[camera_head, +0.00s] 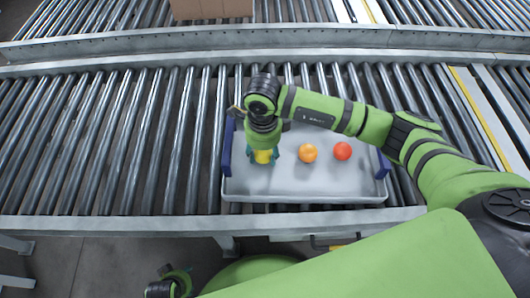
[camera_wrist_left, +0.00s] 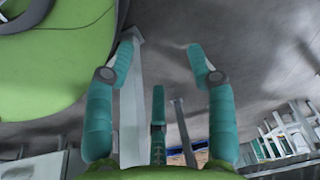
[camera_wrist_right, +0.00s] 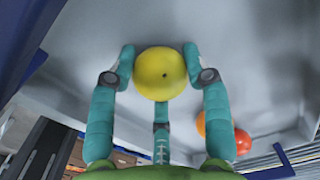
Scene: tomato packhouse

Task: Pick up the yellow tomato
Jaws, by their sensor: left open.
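The yellow tomato (camera_head: 263,156) is in the left part of the grey tray (camera_head: 300,188). My right gripper (camera_head: 263,152) is over it from above and hides part of it. In the right wrist view the yellow tomato (camera_wrist_right: 160,74) sits between the teal fingertips of my right gripper (camera_wrist_right: 159,55), one on each side. The fingertips look close to or touching its skin; I cannot tell whether they grip it. My left gripper (camera_wrist_left: 165,42) is open and empty, away from the tray, with bare floor in its view. Only part of that arm shows low in the head view.
An orange tomato (camera_head: 308,153) and a red tomato (camera_head: 342,151) lie to the right in the tray. The tray has blue end handles (camera_head: 226,146) and stands on a roller conveyor (camera_head: 120,140). A cardboard box (camera_head: 211,8) is at the back. The rollers left of the tray are clear.

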